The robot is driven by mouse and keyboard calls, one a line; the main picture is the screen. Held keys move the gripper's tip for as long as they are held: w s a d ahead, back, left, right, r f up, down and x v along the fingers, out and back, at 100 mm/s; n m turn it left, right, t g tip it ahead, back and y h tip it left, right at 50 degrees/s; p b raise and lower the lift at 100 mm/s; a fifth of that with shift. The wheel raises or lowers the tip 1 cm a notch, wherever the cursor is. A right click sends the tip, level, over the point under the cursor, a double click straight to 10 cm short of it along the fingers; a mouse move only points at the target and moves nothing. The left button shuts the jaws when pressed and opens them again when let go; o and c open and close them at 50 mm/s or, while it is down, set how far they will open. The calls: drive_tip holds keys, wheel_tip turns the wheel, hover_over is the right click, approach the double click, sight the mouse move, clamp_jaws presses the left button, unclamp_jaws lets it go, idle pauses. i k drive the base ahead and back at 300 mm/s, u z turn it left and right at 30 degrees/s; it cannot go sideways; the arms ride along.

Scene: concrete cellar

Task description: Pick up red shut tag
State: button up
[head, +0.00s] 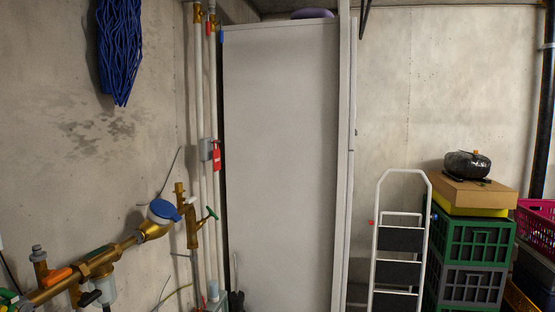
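A red tag (217,156) hangs on the pipes in the head view, left of the tall white cabinet. It is upright and sits against a small grey box (206,149) fixed at the pipes. Its writing is too small to read. My gripper is not in view.
A tall white cabinet (282,160) stands right of the pipes. A step ladder (402,240) and stacked crates (470,250) stand at right. Blue cord (119,45) hangs at upper left.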

sight(216, 153)
drive_tip(key=z, duration=0.45)
drive_tip(key=i, duration=2.55)
drive_tip(key=u, duration=2.4)
drive_tip(key=i, duration=0.95)
